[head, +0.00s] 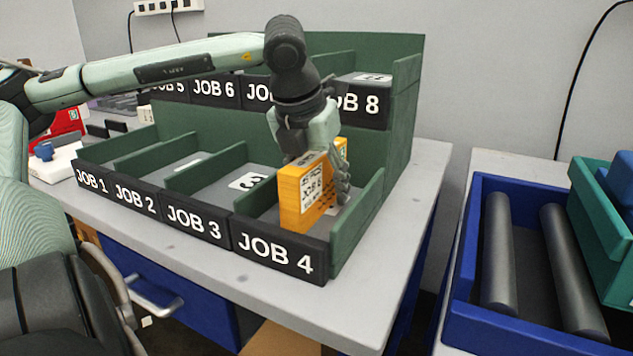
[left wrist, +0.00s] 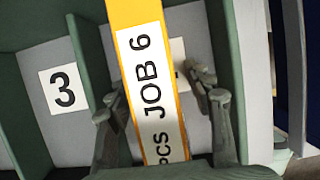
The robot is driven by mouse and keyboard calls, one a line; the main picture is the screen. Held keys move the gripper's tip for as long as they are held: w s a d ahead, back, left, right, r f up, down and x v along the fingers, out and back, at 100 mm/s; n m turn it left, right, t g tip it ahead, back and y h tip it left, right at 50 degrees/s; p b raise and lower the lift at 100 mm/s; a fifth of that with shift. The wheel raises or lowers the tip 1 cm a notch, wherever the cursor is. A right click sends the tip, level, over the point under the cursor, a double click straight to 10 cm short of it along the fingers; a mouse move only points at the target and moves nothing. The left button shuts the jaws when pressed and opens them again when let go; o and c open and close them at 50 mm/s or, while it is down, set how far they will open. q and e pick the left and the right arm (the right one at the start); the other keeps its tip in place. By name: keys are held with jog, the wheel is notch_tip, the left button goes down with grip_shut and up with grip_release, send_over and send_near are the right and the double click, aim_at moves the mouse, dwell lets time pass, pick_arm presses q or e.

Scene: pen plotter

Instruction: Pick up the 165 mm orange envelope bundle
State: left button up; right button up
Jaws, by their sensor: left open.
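The orange envelope bundle (head: 290,203) stands upright in the JOB 4 compartment of the green sorter. It has a white label, which reads JOB 6 in the left wrist view (left wrist: 150,90). My left gripper (head: 325,172) reaches down over the bundle from above. In the left wrist view its fingers (left wrist: 160,103) are open, one on each side of the bundle, with a visible gap at the right finger. In the head view one finger shows at the bundle's right, and the other is mostly hidden. My right gripper is not in view.
The sorter's low green dividers (head: 360,213) flank the bundle, and the black JOB 4 front (head: 277,252) stands before it. The upper JOB 5 to JOB 8 row rises behind. A blue bin (head: 530,330) with dark rollers sits right, across a gap.

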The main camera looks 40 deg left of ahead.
pick_arm(q)
grip_shut()
jog(key=shift+r, duration=0.2)
dwell(0.3)
